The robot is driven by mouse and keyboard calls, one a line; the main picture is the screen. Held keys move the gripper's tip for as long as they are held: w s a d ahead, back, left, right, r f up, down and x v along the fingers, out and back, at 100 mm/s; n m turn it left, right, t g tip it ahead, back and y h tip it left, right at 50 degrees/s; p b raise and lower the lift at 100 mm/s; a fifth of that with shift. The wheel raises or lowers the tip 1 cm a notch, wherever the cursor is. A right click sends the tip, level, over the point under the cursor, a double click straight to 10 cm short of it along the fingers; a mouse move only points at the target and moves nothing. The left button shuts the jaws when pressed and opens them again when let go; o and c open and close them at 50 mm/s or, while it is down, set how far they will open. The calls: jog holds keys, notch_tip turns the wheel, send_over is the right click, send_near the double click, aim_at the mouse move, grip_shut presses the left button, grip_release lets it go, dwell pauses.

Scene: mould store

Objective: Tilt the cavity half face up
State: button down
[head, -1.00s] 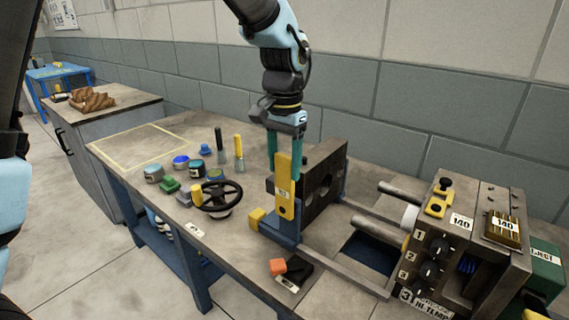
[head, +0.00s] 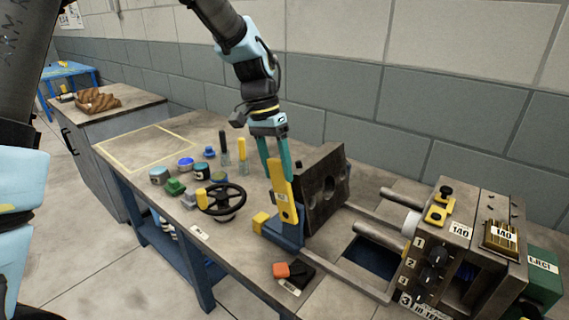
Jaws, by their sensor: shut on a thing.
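The cavity half looks to be the dark, thick plate (head: 329,184) with round holes, at the middle of the bench. My gripper (head: 276,162), with teal fingers, comes down from above and is shut on the top of the yellow bar. The fingertips are partly hidden by the bar.
A black handwheel (head: 222,199) and several small jars and tools stand left of the plate. To the right are guide bars (head: 380,237) and a block with numbered knobs (head: 432,255). An orange-and-black item (head: 291,273) lies at the front. A taped square (head: 147,147) at the back left is empty.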

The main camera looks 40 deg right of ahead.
jog(key=w+a+f+g+h+b, duration=0.2)
jog(key=w+f+g+b, duration=0.4)
jog(key=w+f+g, duration=0.3)
jog(key=shift+f+g+h, duration=0.8)
jog(key=shift+g, duration=1.4)
jog(key=shift+a, duration=0.1)
jog(key=shift+c, duration=0.8)
grip_release()
